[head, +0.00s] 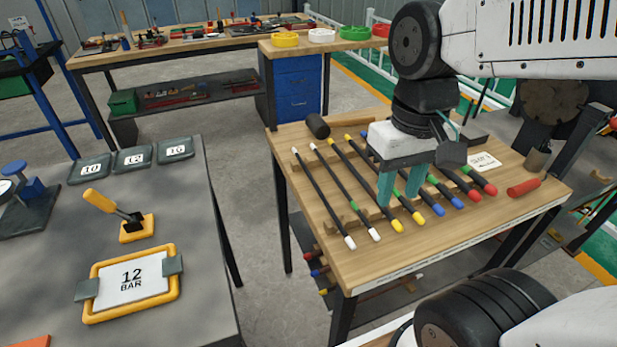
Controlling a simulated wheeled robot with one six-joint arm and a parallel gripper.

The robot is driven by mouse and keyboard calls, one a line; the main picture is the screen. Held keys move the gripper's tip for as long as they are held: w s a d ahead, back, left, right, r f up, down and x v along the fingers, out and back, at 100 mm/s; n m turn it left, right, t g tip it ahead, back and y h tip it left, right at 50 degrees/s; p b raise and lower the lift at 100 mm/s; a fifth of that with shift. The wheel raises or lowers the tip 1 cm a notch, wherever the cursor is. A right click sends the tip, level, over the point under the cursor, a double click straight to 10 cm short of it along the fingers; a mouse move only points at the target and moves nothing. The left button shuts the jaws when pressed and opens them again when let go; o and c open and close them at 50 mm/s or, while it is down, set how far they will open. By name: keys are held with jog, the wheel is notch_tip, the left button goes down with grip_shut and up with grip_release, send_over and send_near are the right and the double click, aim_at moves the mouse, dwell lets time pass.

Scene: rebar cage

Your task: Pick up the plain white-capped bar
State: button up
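Two white-capped bars lie on the wooden bench. The plain white-capped bar (323,201) is the leftmost, dark with white ends and no band that I can see. The other white-capped bar (340,181) lies just to its right and has a green mark along its length. My gripper (400,200) points down with its two teal fingers apart. In the picture it is over the yellow-capped bars, to the right of both white-capped bars. It appears empty. It hides parts of the bars behind it.
Yellow-capped bars (368,186), blue-capped bars (457,202) and red-capped bars (490,188) lie alongside on wooden supports. A black mallet (317,126) lies at the bench's back left. The bench's front-left strip is clear.

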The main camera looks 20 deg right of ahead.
jog(key=g+y, duration=0.1)
jog(key=y, duration=0.1)
send_over(320, 190)
jog(key=s+d, duration=0.3)
jog(key=s, duration=0.1)
jog(key=w+d+x, duration=0.1)
jog(key=d+x, duration=0.1)
jog(key=x, duration=0.8)
jog(key=w+t, duration=0.1)
jog(key=w, duration=0.3)
jog(key=a+f, duration=0.1)
jog(key=f, duration=0.1)
jog(key=a+f, duration=0.1)
jog(key=f, duration=0.2)
jog(key=a+f, duration=0.1)
jog(key=f, duration=0.1)
jog(key=shift+f, duration=0.25)
jog(key=shift+c, duration=0.4)
grip_shut()
